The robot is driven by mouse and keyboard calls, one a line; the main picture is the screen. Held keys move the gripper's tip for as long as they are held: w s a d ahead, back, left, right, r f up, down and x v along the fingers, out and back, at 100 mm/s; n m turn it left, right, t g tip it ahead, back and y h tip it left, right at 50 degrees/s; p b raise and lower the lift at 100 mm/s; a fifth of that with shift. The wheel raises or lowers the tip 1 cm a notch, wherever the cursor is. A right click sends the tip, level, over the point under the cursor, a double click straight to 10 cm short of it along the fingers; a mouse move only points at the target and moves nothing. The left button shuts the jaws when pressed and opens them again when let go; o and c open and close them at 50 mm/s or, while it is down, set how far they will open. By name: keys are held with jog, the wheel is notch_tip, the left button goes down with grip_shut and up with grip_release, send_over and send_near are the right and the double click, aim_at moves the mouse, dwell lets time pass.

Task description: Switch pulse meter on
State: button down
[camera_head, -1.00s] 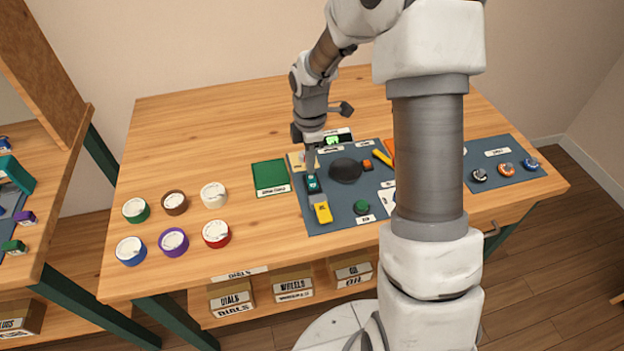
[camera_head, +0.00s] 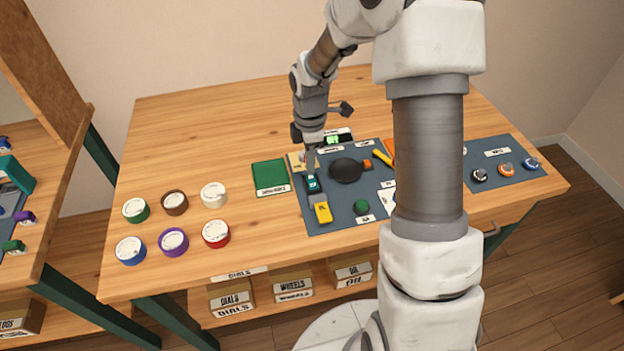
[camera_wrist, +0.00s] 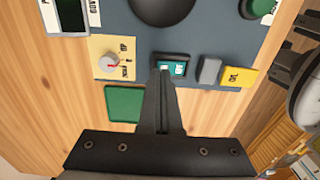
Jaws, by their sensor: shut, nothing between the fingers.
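A small meter with a green-lit display (camera_head: 333,140) stands at the back of the blue-grey panel (camera_head: 338,218); part of its screen shows at the top left of the wrist view (camera_wrist: 72,14). A teal rocker switch (camera_head: 312,186) with white marks lies on the panel's left side, and shows in the wrist view (camera_wrist: 180,69). My gripper (camera_wrist: 165,72) is shut and empty, its fingertips at the left part of this switch. I cannot tell whether they touch it. In the head view my gripper (camera_head: 311,170) points down there. The labels are too small to read.
A cream plate with a dial (camera_wrist: 108,65) sits beside the switch. A grey and yellow block (camera_head: 323,212), a dark dome (camera_head: 346,170) and a green knob (camera_head: 361,207) are close by. A green mat (camera_head: 270,174) and several coloured dials (camera_head: 174,242) lie left.

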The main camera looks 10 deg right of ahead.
jog(key=shift+f+b, duration=0.6)
jog(key=shift+f, duration=0.4)
jog(key=shift+r, duration=0.15)
jog(key=shift+r+p, duration=2.95)
jog(key=shift+r, duration=0.45)
jog(key=s+r+m+t+h, duration=0.1)
jog(key=s+r+m, duration=0.35)
jog(key=r, duration=0.45)
jog(key=s+r+m+t, duration=0.2)
jog(key=s+r+m, duration=0.25)
jog(key=r, duration=0.35)
jog(key=s+r+m+t, duration=0.1)
jog(key=s+r+m, duration=0.2)
jog(key=s, duration=0.4)
jog(key=s+r+m+t+y+p, duration=0.1)
jog(key=s+r+m, duration=0.3)
jog(key=s+m, duration=0.2)
jog(key=shift+s+t, duration=0.3)
jog(key=shift+s, duration=0.4)
